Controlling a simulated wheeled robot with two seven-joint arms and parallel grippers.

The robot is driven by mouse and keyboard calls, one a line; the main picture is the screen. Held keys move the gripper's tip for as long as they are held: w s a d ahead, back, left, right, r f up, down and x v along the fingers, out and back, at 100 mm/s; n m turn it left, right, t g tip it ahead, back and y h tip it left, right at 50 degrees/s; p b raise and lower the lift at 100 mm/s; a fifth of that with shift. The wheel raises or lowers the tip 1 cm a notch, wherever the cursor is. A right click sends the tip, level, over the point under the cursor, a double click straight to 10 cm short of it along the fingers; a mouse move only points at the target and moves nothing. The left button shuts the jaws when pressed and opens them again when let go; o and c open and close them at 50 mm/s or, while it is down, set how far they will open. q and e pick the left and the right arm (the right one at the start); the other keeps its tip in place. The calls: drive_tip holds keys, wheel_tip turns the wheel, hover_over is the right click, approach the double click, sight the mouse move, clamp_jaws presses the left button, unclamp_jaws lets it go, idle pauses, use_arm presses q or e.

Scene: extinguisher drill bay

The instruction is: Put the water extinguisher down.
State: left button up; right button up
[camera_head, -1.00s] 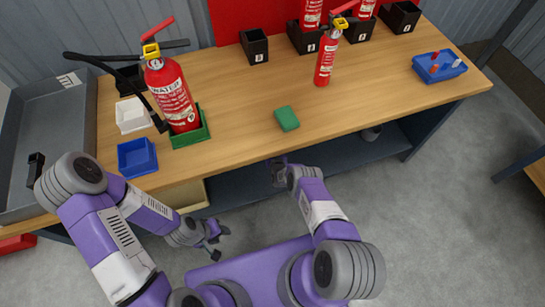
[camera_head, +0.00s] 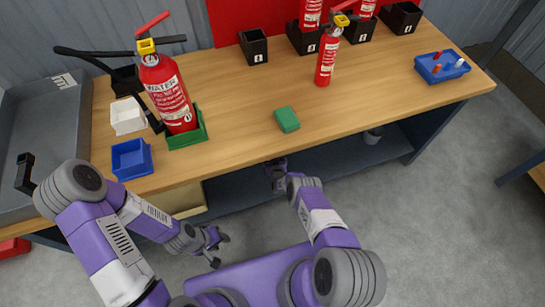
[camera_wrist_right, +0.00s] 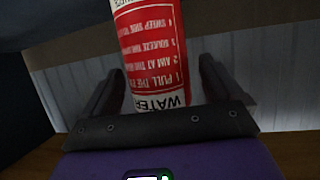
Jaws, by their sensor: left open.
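The water extinguisher (camera_head: 170,95), red with a white label and yellow collar, stands upright in a green holder (camera_head: 186,139) at the table's left. My left gripper (camera_head: 219,250) is open and empty, below the table's front edge and apart from the extinguisher. My right gripper (camera_head: 277,172) is small and dark at the front edge, well right of the extinguisher. In the right wrist view its fingers (camera_wrist_right: 162,95) are apart, and the extinguisher's label (camera_wrist_right: 152,55) shows upside down between them. No extinguisher is at that gripper in the head view.
A blue bin (camera_head: 132,159) and a white bin (camera_head: 128,115) stand left of the holder. A green block (camera_head: 287,119) lies mid-table. A smaller extinguisher (camera_head: 326,62), black boxes (camera_head: 254,46) and a blue tray (camera_head: 441,66) are further right. Wood between them is clear.

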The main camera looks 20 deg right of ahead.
drive_tip(key=shift+s, duration=0.1)
drive_tip(key=s+a+r+g+y+p, duration=0.2)
drive_tip(key=s+a+r+g, duration=0.1)
drive_tip(key=s+r, duration=0.6)
drive_tip(key=s+a+r+g+y+p, duration=0.2)
drive_tip(key=s+r, duration=0.7)
drive_tip(key=s, duration=0.6)
drive_tip(key=s+a+r+m+g+y+p, duration=0.1)
drive_tip(key=s+a+r+g+p, duration=0.3)
drive_tip(key=s, duration=0.8)
wheel_tip(320, 180, up, 5)
drive_tip(key=a+g, duration=0.2)
drive_tip(key=g, duration=0.2)
drive_tip(key=shift+s+y, duration=0.3)
drive_tip(key=shift+y, duration=0.1)
drive_tip(key=shift+r+p, duration=0.7)
drive_tip(key=shift+p, duration=0.05)
